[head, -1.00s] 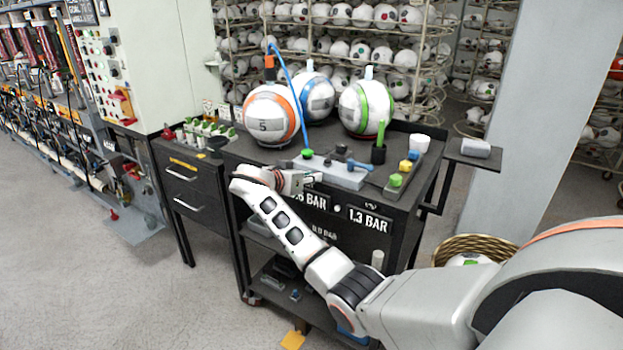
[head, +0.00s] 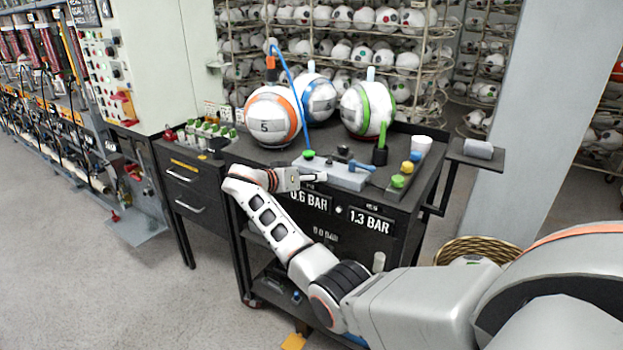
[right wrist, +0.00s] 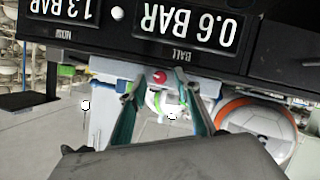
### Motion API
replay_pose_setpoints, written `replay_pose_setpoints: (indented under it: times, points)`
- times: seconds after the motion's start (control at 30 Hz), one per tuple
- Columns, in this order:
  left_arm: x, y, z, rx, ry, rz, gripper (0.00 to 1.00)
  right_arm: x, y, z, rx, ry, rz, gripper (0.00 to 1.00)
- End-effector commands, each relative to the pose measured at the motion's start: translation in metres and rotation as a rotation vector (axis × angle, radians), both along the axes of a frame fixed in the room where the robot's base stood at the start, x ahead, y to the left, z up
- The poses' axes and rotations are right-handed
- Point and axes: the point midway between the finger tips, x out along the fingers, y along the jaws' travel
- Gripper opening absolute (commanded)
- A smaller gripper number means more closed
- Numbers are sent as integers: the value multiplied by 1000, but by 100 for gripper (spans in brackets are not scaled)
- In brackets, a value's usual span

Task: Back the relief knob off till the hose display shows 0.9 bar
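The hose display (head: 370,220) on the cart's front reads 1.3 BAR. The ball display (head: 310,200) reads 0.6 BAR; both also show upside down in the right wrist view, hose (right wrist: 78,12) and ball (right wrist: 188,25). A small red round part (right wrist: 159,76), possibly the relief knob, shows at the near side of the grey valve block (head: 345,177). My right gripper (head: 318,177) is at the block's front left. In the right wrist view its fingers (right wrist: 156,88) are open on either side of the red part; contact cannot be told. My left gripper is out of view.
A blue hose (head: 291,95) runs from the block to the orange-striped ball (head: 272,117). A blue lever (head: 361,166) sits on the block. Green and yellow buttons (head: 406,167) are to its right.

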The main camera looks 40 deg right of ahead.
Motion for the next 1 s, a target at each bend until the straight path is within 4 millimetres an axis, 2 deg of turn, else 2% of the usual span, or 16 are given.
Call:
replay_pose_setpoints:
  times: [0.13, 0.27, 0.5, 0.7, 1.0]
  points:
    - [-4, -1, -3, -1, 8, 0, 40, -1, 5, 1, 1, 0, 2, 32]
    - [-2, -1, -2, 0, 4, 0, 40, -4, 20, 7, 1, -1, 3, 32]
    - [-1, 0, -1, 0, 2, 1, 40, -14, 65, 24, 3, -1, 3, 32]
    - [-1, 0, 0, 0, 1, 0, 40, -22, 94, 36, 2, 0, 1, 32]
    - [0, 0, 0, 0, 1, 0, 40, -26, 109, 43, 0, 0, 0, 32]
